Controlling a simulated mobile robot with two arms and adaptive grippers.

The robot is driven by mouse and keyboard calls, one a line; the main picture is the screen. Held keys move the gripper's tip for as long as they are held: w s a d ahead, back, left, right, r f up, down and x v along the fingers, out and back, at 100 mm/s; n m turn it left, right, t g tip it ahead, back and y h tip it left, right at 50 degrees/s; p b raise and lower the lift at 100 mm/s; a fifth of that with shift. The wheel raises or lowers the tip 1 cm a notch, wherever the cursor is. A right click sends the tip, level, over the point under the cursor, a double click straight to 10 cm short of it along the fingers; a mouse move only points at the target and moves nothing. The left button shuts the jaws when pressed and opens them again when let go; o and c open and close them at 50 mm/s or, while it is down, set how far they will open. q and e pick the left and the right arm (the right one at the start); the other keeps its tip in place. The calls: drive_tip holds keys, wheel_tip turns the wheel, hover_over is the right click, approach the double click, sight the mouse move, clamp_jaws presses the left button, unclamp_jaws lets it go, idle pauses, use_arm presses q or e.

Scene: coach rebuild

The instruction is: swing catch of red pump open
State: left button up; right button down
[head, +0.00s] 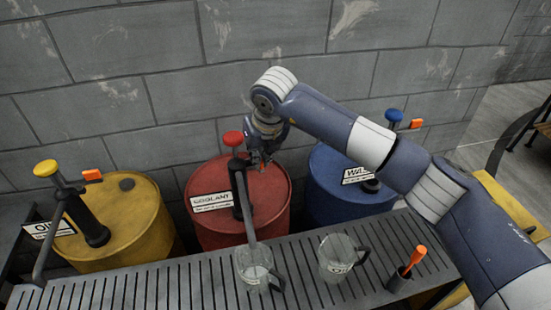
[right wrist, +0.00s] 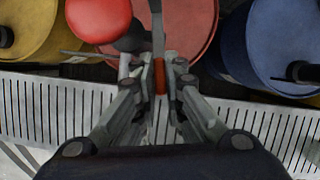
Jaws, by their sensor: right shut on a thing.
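The red pump has a red knob (head: 233,138) and a dark column on the red drum (head: 270,190) labelled COOLANT. Its knob (right wrist: 98,18) also shows in the right wrist view. Its orange-red catch (right wrist: 159,77) sits between the fingers of my right gripper (right wrist: 159,68), which is shut on it. In the head view my right gripper (head: 262,158) is just right of the pump's head and hides the catch. My left gripper is not in view.
A yellow drum (head: 140,215) with a yellow-knobbed pump stands left, a blue drum (head: 325,200) right. Two clear jugs (head: 252,262) (head: 335,262) stand on the slatted grey shelf (head: 150,285) in front. An orange-handled tool (head: 414,258) stands in a holder at right. A block wall is behind.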

drive_tip(key=shift+w+r, duration=0.1)
drive_tip(key=shift+r, duration=0.05)
idle(0.3)
drive_tip(key=c, duration=1.7)
unclamp_jaws()
drive_tip(key=v, duration=1.2)
